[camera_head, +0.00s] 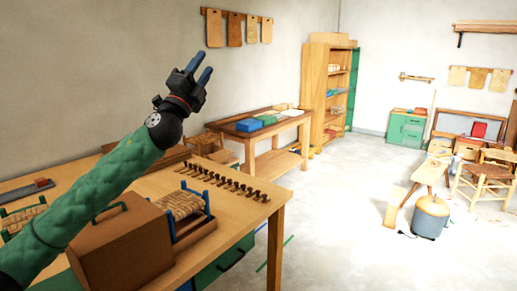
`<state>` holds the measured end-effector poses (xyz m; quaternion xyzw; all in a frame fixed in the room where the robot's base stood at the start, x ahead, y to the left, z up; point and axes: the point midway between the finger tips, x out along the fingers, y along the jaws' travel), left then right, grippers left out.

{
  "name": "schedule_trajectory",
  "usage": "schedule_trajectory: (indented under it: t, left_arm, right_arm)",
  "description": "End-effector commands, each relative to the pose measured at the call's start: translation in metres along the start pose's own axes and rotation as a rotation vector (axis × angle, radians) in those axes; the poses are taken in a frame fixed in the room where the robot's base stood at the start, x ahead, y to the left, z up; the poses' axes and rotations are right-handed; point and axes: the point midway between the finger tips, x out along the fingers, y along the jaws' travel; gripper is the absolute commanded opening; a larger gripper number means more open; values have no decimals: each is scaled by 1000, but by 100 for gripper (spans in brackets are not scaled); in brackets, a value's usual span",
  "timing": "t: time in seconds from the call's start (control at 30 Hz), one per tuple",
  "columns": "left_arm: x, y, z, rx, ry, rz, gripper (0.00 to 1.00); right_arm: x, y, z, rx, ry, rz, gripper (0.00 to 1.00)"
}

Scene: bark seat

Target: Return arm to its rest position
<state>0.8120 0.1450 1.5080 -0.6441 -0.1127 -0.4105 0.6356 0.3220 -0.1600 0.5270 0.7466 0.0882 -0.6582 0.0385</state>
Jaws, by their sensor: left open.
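My left arm (95,189), in a green quilted sleeve, comes in from the lower left and reaches up to the right. My left gripper (200,69) is open and empty, with its blue-tipped fingers pointing up. It is held in the air above the workbench, in front of the wall in the picture. My right gripper is not in view.
The wooden workbench (255,207) bears a brown box (122,250), a small blue-framed woven seat (180,204) and a row of small dark pieces (236,184). A second table (262,128) stands behind. Open floor (335,215) lies to the right.

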Motion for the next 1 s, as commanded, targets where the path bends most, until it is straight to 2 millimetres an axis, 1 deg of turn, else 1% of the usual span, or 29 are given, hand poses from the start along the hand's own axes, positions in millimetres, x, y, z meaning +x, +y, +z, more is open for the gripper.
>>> schedule_trajectory:
  t: [0.03, 0.07, 0.1, 0.17, 0.2, 0.27, 0.3, 0.37, 0.4, 0.43, 0.47, 0.5, 0.57, 0.6, 0.67, 0.7, 0.77, 0.8, 0.87, 0.9, 0.97, 1.0]
  left_arm:
    - [-7, 17, 12, -78, -86, 34, 41]
    - [-12, 28, 20, -125, -144, 58, 41]
    - [-20, 44, 30, -190, -220, 92, 41]
    - [-36, 72, 43, -282, -331, 150, 41]
    - [-48, 90, 51, -336, -400, 188, 41]
    - [-68, 119, 57, -411, -493, 248, 41]
    - [-83, 137, 60, -456, -551, 288, 41]
    - [-106, 165, 63, -517, -632, 348, 41]
    - [-122, 183, 63, -554, -683, 389, 41]
    - [-134, 196, 62, -581, -719, 418, 41]
    - [-147, 209, 61, -607, -754, 449, 41]
    - [-164, 226, 59, -640, -798, 489, 41]
    - [-190, 249, 54, -685, -861, 548, 41]
    - [-208, 264, 50, -712, -899, 587, 41]
    - [-235, 286, 42, -751, -953, 643, 41]
    - [-253, 299, 37, -775, -985, 680, 41]
    - [-280, 318, 28, -811, -1031, 735, 41]
    - [-298, 330, 22, -832, -1060, 770, 41]
    - [-325, 346, 11, -865, -1100, 819, 41]
    - [-343, 357, 4, -886, -1124, 852, 41]
    - [-369, 371, -8, -918, -1157, 894, 41]
    - [-387, 380, -16, -938, -1178, 923, 41]
  right_arm:
    - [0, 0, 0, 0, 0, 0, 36]
    - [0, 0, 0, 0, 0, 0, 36]
    - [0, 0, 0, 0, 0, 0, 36]
    - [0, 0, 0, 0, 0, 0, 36]
    - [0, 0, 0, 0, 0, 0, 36]
    - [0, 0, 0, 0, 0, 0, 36]
    - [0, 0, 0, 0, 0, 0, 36]
    - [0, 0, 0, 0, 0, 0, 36]
    - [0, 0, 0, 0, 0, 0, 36]
    - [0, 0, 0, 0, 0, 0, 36]
    - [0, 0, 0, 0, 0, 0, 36]
    - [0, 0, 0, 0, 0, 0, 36]
    - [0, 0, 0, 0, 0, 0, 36]
    - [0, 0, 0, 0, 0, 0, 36]
    - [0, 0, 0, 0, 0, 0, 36]
    - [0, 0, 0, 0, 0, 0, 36]
    - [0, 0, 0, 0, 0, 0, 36]
    - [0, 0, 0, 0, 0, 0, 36]
    - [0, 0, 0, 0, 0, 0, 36]
    - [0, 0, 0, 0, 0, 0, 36]
    - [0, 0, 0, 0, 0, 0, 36]
    - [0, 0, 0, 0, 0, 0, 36]
